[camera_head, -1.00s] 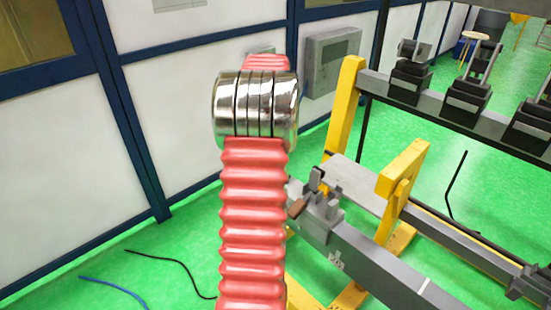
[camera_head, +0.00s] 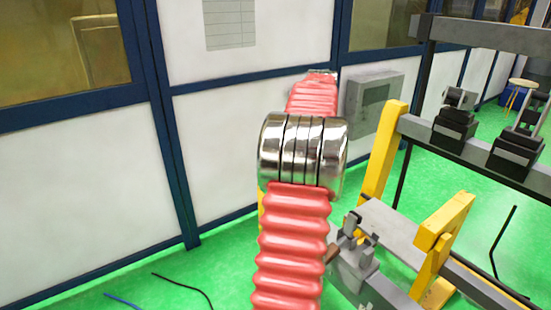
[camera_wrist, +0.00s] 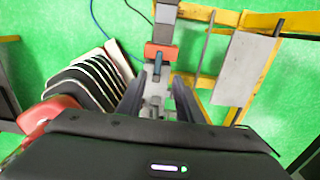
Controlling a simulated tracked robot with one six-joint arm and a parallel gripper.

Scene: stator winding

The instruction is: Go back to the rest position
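In the head view my red ribbed arm with its shiny metal rings fills the middle, and my gripper is hidden behind it. In the wrist view my gripper (camera_wrist: 159,77) shows two dark fingers standing apart, with no held object visible between them. Below and beyond the fingers is the grey clamp fixture of the winding stand, with an orange-red block (camera_wrist: 161,51) on it. In the head view this grey fixture (camera_head: 356,262) is just right of my arm, partly hidden by it.
Yellow posts (camera_head: 384,155) and a dark rail with black clamps (camera_head: 455,128) stand at the right. A white wall with blue frames (camera_head: 178,165) is behind and left. A grey box (camera_head: 375,105) hangs on it. Cables (camera_head: 185,283) lie on the green floor.

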